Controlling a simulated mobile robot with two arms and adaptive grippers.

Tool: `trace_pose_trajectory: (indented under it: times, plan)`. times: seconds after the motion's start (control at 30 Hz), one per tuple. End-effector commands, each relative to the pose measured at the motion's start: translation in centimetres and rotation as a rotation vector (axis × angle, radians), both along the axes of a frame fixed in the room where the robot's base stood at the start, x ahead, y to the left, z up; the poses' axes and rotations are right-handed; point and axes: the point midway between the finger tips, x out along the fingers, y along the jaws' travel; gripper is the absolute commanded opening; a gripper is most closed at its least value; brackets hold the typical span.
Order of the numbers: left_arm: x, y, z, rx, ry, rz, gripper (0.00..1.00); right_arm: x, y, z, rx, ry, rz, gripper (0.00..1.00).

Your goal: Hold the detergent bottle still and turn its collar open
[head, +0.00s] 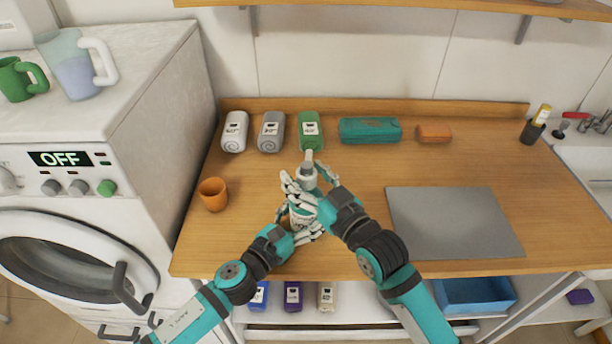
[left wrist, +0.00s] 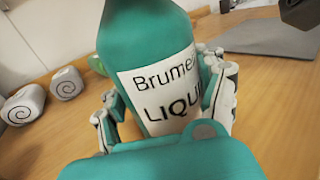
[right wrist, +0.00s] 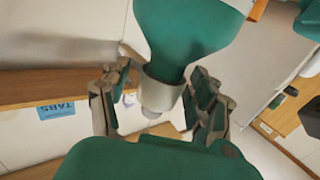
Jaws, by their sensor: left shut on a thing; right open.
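The detergent bottle (head: 300,213) stands upright on the wooden counter near its front edge. In the left wrist view the bottle (left wrist: 145,45) is teal with a white label reading "Brume" and "LIQU". My left gripper (head: 299,224) is shut on its body, fingers on both sides. The grey collar (right wrist: 161,88) at the bottle's neck sits between the fingers of my right gripper (right wrist: 163,105), which is open. Gaps show on both sides of the collar in the right wrist view. The collar also shows in the head view (head: 307,172). Fingers hide much of the bottle.
A small orange cup (head: 213,194) stands left of the arms. A grey mat (head: 455,222) lies right. A washing machine (head: 90,200) borders the left.

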Motion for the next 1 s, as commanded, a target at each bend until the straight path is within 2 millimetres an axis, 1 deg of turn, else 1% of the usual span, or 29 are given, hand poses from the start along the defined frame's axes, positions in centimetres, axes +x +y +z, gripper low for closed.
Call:
trace_pose_trajectory:
  times: [0.23,0.27,0.7,0.73,1.0]
  plan:
    - [0.05,0.03,0.11,-0.001,-0.002,0.001,0.13,0.07,0.06,0.01,-0.001,-0.001,0.0,0.62]
    - [0.05,0.03,0.11,-0.001,-0.002,0.001,0.13,0.07,0.06,0.01,0.0,0.0,0.0,0.6]
    - [0.04,0.02,0.1,-0.001,-0.002,0.001,0.13,0.05,0.05,0.0,0.0,0.0,0.0,0.02]
    - [0.05,0.03,0.1,-0.001,-0.002,0.001,0.13,0.05,0.05,0.0,0.0,0.0,0.0,0.0]
    - [0.12,0.11,0.09,-0.002,0.0,0.004,0.13,0.02,0.08,0.0,0.0,0.0,0.004,0.0]
